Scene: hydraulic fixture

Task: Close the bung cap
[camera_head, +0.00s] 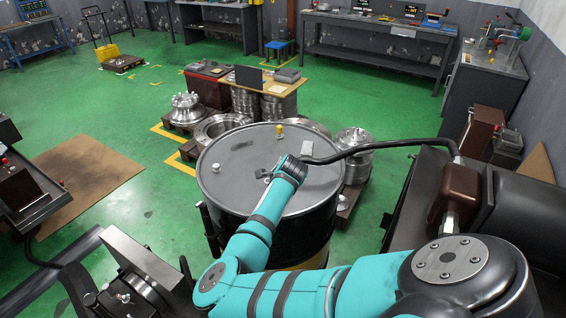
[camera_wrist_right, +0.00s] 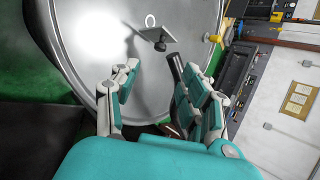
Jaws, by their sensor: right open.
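The drum (camera_head: 230,184) has a grey round lid and stands in the middle of the head view. In the right wrist view a small grey square plate (camera_wrist_right: 153,34) with a dark round piece under it stands tilted above the lid (camera_wrist_right: 100,40); it looks like the bung cap. A pale ring (camera_wrist_right: 150,20) is beside it. My right gripper (camera_wrist_right: 160,70) is open over the lid, its fingers apart, with the plate ahead of the fingertips and not held. In the head view my right gripper (camera_head: 268,172) is small and partly hidden by its wrist. My left gripper is not in view.
A black hose (camera_head: 385,146) runs from the machine on the right to the lid; its end (camera_wrist_right: 176,68) is close to my right finger. A yellow plug (camera_head: 279,130) and a pale knob (camera_head: 215,167) stand on the lid. Metal parts (camera_head: 186,108) lie behind the drum.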

